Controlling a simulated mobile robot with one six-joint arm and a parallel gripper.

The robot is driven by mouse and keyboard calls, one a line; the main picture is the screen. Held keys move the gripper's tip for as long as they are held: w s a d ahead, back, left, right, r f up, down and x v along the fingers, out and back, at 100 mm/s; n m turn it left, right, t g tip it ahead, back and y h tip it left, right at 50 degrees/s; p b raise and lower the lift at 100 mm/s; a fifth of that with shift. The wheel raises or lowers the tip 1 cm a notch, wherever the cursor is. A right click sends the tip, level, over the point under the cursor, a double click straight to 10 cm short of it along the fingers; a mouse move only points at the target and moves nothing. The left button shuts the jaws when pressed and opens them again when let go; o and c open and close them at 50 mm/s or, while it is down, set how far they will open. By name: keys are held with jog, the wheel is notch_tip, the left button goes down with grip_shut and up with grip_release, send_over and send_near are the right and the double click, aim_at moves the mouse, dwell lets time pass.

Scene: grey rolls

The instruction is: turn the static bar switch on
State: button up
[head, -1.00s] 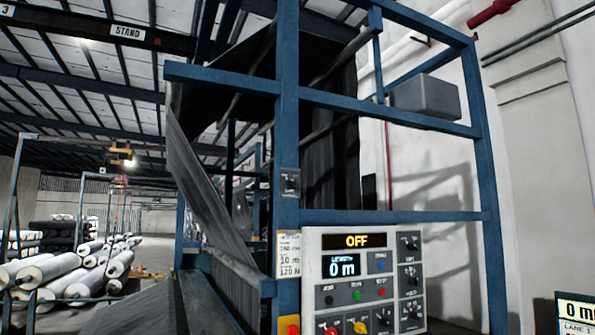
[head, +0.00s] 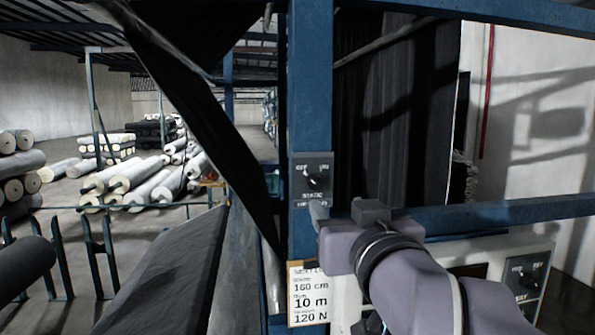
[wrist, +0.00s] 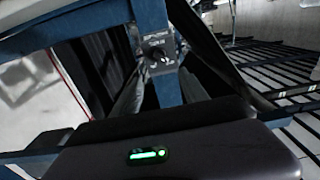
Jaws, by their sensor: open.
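The static bar switch is a small dark plate with a black rotary knob (head: 313,181) on the blue upright post (head: 311,90). Its plate has a label on each side above the knob and the word STATIC below. The knob seems to point to the upper left, toward OFF, but it is small. The switch also shows in the wrist view (wrist: 158,53), beyond my gripper's dark housing. My gripper (head: 343,211) is open and empty, just below and right of the switch plate, apparently apart from the knob.
A paper card (head: 308,294) hangs on the post below the switch. The control panel (head: 527,272) is at lower right, partly behind my arm. A blue crossbar (head: 500,213) runs right from the post. Dark fabric (head: 170,265) slopes at left.

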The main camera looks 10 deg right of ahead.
aim_at(317, 186)
jog(key=w+p, duration=0.3)
jog(key=w, duration=1.1)
jog(key=shift+w+a, duration=0.1)
jog(key=shift+w, duration=0.15)
jog(key=shift+w+f, duration=0.15)
jog(key=shift+w, duration=0.35)
jog(key=shift+s, duration=0.15)
jog(key=shift+c, duration=1.2)
grip_shut()
